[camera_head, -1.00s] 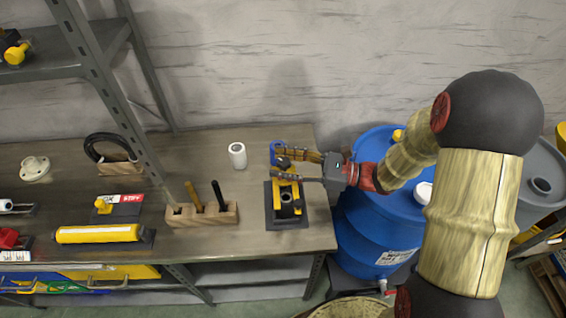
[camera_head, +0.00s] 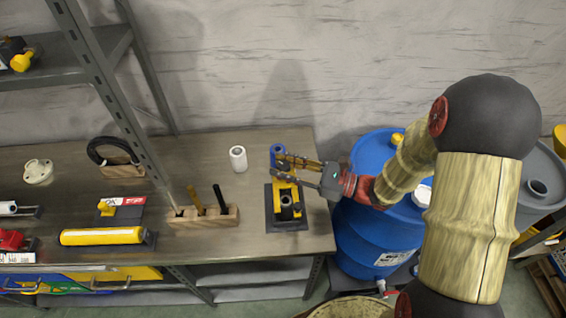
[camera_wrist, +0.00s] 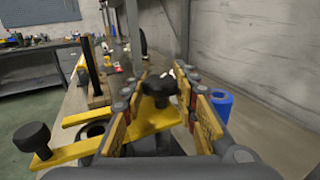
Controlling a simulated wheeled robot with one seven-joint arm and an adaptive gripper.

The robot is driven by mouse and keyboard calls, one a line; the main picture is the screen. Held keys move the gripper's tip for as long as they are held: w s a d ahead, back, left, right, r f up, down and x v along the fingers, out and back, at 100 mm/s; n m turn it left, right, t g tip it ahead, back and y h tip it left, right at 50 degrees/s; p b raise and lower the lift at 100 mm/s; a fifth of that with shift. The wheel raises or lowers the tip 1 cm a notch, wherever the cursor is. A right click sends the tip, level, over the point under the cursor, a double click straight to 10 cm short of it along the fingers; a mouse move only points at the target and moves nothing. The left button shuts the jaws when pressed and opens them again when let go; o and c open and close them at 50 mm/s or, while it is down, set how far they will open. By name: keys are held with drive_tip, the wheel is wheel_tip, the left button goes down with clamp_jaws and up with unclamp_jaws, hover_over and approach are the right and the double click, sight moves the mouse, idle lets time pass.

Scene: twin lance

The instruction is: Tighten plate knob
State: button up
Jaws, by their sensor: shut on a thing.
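A yellow fixture (camera_head: 287,188) stands on a dark base plate (camera_head: 289,224) near the right end of the workbench. In the wrist view its yellow plate (camera_wrist: 150,123) carries a black lobed knob (camera_wrist: 160,87) at the far end. My gripper (camera_head: 279,165) reaches in from the right over the fixture's back end. In the wrist view the two fingers of my gripper (camera_wrist: 163,94) flank the lobed knob and are shut on it. The knob is hidden by the fingers in the head view. A second, round black knob (camera_wrist: 32,138) sits at the left on a yellow arm.
A blue cylinder (camera_head: 277,149) stands just behind the fixture, close to my fingers; it also shows in the wrist view (camera_wrist: 222,104). A white roll (camera_head: 238,158) and a wooden tool holder (camera_head: 203,216) stand left. A blue barrel (camera_head: 376,238) is right of the bench.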

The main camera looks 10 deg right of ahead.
drive_tip(key=shift+m+t+h+p, duration=0.9)
drive_tip(key=shift+m+t+h, duration=1)
drive_tip(key=shift+t, duration=0.7)
drive_tip(key=o, duration=1.1)
drive_tip(key=shift+o, duration=0.4)
drive_tip(key=shift+d, duration=0.1)
drive_tip(key=v, duration=1.1)
drive_tip(key=shift+s+d, duration=0.3)
